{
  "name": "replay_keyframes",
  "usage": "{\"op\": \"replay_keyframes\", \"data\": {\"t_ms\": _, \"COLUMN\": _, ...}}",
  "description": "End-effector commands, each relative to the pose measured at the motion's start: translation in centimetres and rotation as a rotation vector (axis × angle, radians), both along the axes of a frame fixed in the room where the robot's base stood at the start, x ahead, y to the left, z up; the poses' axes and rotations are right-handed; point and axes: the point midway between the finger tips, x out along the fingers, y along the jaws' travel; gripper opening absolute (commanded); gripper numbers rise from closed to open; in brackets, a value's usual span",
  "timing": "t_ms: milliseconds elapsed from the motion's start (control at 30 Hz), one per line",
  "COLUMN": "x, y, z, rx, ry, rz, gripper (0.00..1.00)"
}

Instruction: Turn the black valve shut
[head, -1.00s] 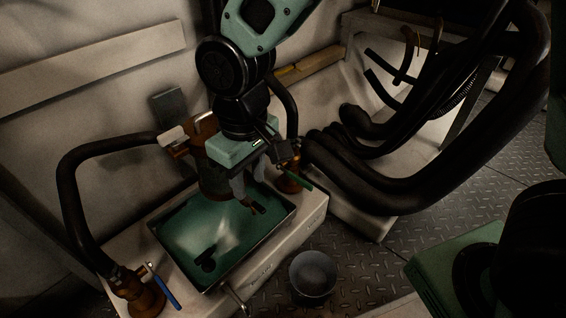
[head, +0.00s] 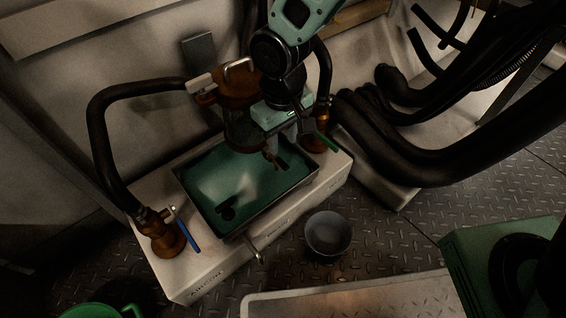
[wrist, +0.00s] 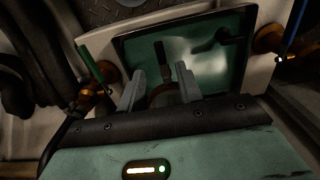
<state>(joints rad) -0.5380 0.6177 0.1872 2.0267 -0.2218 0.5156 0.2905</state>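A dark lever, seemingly the black valve's handle (wrist: 160,50), stands between and just beyond my fingertips in the wrist view, above an orange-brown body (wrist: 164,92). I cannot tell if either finger touches it. My gripper (wrist: 160,70) is open, with a grey finger on each side. In the head view my gripper (head: 272,150) points down over the tray's back right part, beside the brown cylindrical housing (head: 240,125). The valve is small and partly hidden there. The green tray (head: 205,170) also holds a dark shape (head: 228,211) that I cannot identify.
A blue lever (head: 187,229) is on the left brass fitting (head: 162,236); a green lever (head: 327,142) is on the right one. Thick black hoses (head: 400,150) crowd the right. A dark bucket (head: 328,233) stands on the floor in front of the white base (head: 215,268).

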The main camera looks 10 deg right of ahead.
Motion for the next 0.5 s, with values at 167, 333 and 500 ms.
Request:
{"op": "replay_keyframes", "data": {"t_ms": 167, "x": -0.1, "y": 0.0, "z": -4.1, "rx": -0.001, "ry": 0.002, "rz": 0.001, "gripper": 0.35}}
{"op": "replay_keyframes", "data": {"t_ms": 333, "x": 0.0, "y": 0.0, "z": -6.0, "rx": 0.000, "ry": 0.000, "rz": 0.000, "gripper": 0.35}}
{"op": "replay_keyframes", "data": {"t_ms": 500, "x": 0.0, "y": 0.0, "z": -6.7, "rx": 0.000, "ry": 0.000, "rz": 0.000, "gripper": 0.35}}
